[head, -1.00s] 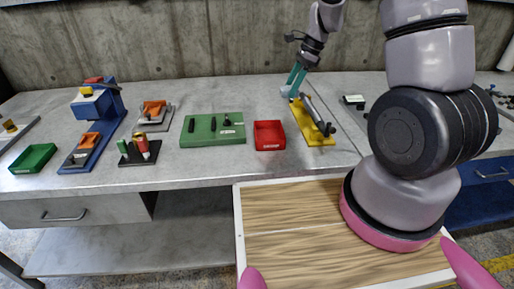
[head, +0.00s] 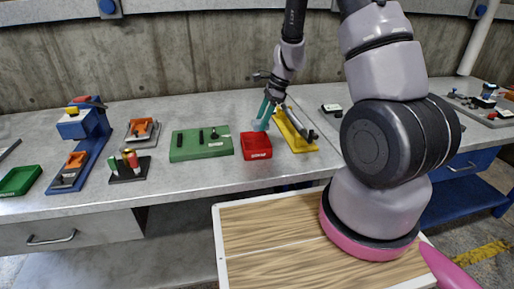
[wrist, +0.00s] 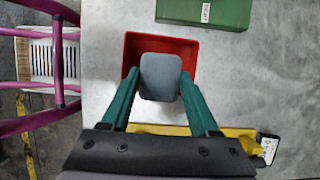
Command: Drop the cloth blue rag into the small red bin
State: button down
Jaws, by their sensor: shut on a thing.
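The rag (head: 261,124) shows as a small grey-blue piece between the green fingertips of my gripper (head: 265,116), which is shut on it. In the head view it appears just behind the back edge of the small red bin (head: 257,154). In the wrist view the rag (wrist: 160,76) hangs between the fingers (wrist: 160,88) and overlaps the red bin (wrist: 188,46), covering much of its opening. The rag looks held above the bench, apart from the bin. Its exact height over the bin is hard to tell.
A green board (head: 190,152) with black pegs stands left of the bin. A yellow base (head: 297,139) with a grey cylinder lies close on its right. A black holder (head: 130,171) with small cans, a blue device (head: 97,140) and a green bin (head: 18,181) are further left.

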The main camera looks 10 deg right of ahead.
jog(key=shift+c, duration=0.3)
grip_release()
jog(key=shift+r, duration=0.1)
jog(key=v, duration=1)
jog(key=shift+d+r, duration=0.25)
jog(key=s+r+n+t, duration=0.1)
jog(key=s+r+n, duration=0.25)
jog(key=r, duration=0.35)
jog(key=s+r+n+t, duration=0.2)
jog(key=s+r, duration=0.2)
jog(key=r, duration=0.4)
jog(key=s+r+n+t+h, duration=0.1)
jog(key=s+r+n+t, duration=0.1)
jog(key=s+r+n, duration=0.2)
jog(key=s+r+n+t+h, duration=0.1)
jog(key=s+r+n, duration=0.3)
jog(key=s, duration=0.6)
jog(key=shift+s+d+r+t, duration=0.4)
jog(key=shift+d+r+t, duration=0.1)
jog(key=shift+t, duration=0.1)
